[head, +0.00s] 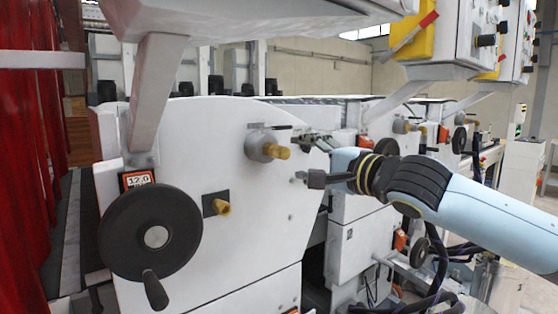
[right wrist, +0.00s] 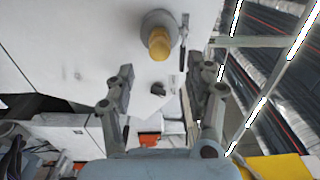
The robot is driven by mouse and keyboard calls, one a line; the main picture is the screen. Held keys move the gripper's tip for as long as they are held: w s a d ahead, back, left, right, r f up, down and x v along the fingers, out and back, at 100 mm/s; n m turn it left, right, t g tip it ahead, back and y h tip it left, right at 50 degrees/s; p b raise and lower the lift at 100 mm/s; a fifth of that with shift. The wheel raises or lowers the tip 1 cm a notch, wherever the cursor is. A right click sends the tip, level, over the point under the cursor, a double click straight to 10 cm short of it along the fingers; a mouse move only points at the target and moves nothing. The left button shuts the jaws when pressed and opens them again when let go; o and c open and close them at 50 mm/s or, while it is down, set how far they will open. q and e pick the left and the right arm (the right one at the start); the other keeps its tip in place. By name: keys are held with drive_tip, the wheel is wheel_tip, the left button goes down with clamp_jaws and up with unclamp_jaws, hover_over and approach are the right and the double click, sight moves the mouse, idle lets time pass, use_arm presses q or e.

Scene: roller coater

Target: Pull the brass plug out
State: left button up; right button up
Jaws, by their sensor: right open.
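A brass plug (head: 277,151) sticks out of a round grey boss on the white machine panel (head: 250,220) in the head view. In the right wrist view the brass plug (right wrist: 159,44) stands in its grey boss, beyond the fingertips. A second brass piece (head: 221,207) sits on a dark square plate lower left on the panel. My right gripper (head: 301,159) is open and empty, just right of the upper plug, with its fingers apart and not around it. My left gripper is not in view.
A black handwheel (head: 150,233) with a crank handle stands out from the panel at left, below a small numeric counter (head: 137,179). Grey slanted brackets support an overhead housing. More machine units with orange parts stand behind my right arm.

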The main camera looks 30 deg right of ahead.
sight(286, 153)
drive_tip(key=w+b, duration=0.1)
drive_tip(key=w, duration=0.1)
drive_tip(key=w+b, duration=0.2)
drive_tip(key=shift+a+f, duration=0.2)
drive_tip(key=shift+w+a+r+p, duration=0.1)
drive_tip(key=shift+w+r+p, duration=0.15)
drive_tip(key=shift+w+p, duration=0.5)
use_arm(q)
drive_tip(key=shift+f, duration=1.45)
use_arm(e)
drive_tip(key=shift+w, duration=1)
use_arm(q)
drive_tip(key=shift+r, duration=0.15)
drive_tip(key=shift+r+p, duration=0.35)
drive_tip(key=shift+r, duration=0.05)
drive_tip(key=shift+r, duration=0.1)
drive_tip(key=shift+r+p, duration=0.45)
drive_tip(key=shift+p, duration=0.1)
use_arm(e)
drive_tip(key=shift+c, duration=0.4)
clamp_jaws()
